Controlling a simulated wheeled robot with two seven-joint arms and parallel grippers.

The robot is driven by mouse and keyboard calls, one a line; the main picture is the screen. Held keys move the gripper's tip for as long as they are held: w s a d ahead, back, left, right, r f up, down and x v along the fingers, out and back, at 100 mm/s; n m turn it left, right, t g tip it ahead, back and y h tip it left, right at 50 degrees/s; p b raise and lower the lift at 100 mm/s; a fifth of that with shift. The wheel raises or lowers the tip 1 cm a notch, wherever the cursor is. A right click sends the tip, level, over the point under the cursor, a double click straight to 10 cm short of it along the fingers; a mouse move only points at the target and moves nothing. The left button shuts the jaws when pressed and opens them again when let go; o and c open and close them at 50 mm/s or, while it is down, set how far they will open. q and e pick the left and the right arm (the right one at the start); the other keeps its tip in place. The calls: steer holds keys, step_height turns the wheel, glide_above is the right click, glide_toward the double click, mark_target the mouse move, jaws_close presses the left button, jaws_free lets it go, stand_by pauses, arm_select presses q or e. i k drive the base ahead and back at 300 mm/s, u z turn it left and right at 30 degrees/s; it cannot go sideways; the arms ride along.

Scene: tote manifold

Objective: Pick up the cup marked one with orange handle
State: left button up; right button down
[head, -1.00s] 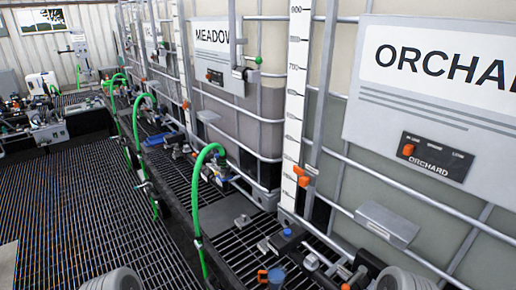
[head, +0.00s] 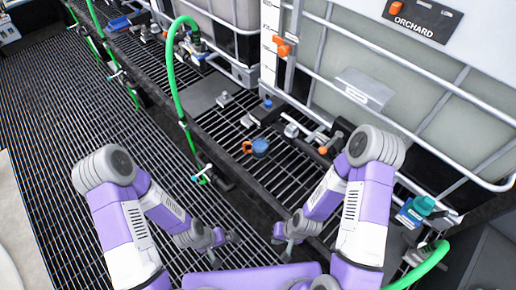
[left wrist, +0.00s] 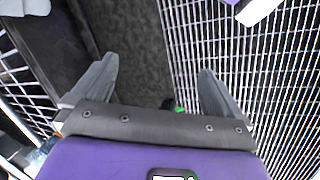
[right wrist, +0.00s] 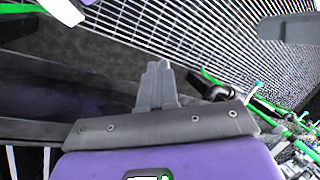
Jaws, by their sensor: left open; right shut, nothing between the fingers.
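A small blue cup (head: 260,148) with an orange handle (head: 247,147) sits on the dark grating ledge in front of the white tank in the head view. Its marking is too small to read. My left gripper (head: 226,246) is low in the head view, in front of the cup and apart from it; the left wrist view shows its fingers (left wrist: 155,85) spread and empty. My right gripper (head: 286,248) is also low and nearer to me than the cup; the right wrist view shows its fingers (right wrist: 157,75) together with nothing between them. I cannot make out the cup in either wrist view.
A green hose (head: 174,80) rises left of the cup. Valve fittings with an orange knob (head: 323,150) lie right of it. A tank in a metal cage (head: 385,100) stands behind. A teal-capped blue item (head: 415,210) is at right. Open grating (head: 70,130) lies at left.

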mark_target(260, 144)
steer(key=u, duration=1.65)
steer(key=i, duration=2.5)
steer(key=z, duration=3.1)
steer(key=i, duration=0.45)
steer(key=z, duration=0.05)
